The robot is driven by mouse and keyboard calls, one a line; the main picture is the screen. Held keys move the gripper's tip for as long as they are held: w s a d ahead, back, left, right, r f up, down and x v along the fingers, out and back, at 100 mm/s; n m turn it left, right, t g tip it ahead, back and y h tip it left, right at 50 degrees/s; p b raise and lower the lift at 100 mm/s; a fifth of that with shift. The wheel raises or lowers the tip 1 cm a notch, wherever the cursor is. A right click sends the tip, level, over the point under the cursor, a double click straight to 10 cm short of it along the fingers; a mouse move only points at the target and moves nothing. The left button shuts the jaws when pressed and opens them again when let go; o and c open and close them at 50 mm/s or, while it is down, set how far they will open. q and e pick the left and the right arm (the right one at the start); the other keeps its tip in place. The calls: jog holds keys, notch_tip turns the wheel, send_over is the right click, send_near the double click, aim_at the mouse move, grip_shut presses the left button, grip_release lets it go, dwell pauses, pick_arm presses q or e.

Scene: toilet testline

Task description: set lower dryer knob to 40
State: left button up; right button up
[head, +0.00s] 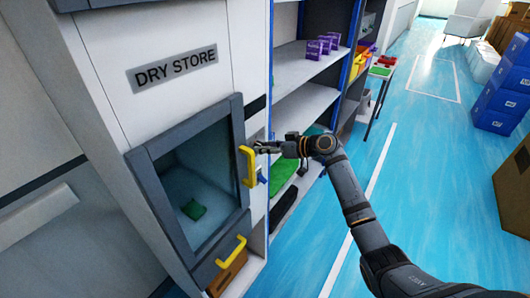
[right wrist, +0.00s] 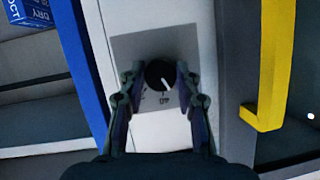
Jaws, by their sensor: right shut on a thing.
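The knob (right wrist: 159,74) is round and black with a white pointer line, on a grey plate (right wrist: 130,45) on the white cabinet side strip. In the right wrist view its pointer aims down and slightly right, and a small printed label sits just below it, too small to read surely. My right gripper (head: 262,147) is at the cabinet front, right of the upper yellow handle. In the right wrist view my right gripper (right wrist: 157,80) is shut on the knob, one finger on each side. The knob is hidden in the head view. My left gripper is not in view.
The dry store cabinet (head: 172,70) has a glass door with a yellow handle (head: 247,166), close left of my gripper. A lower yellow handle (head: 231,252) is below. Shelves with purple boxes (head: 320,44) stand to the right. The blue floor (head: 425,190) is clear near the shelves.

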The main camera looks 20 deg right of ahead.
jog(key=shift+d+f+m+g+y+b, duration=0.15)
jog(key=shift+m+g+y+b, duration=0.35)
jog(key=shift+m+y+b, duration=0.8)
jog(key=shift+m+h, duration=0.3)
jog(key=shift+m, duration=0.1)
jog(key=o, duration=1.1)
jog(key=shift+o, duration=0.2)
jog(key=v, duration=1.2)
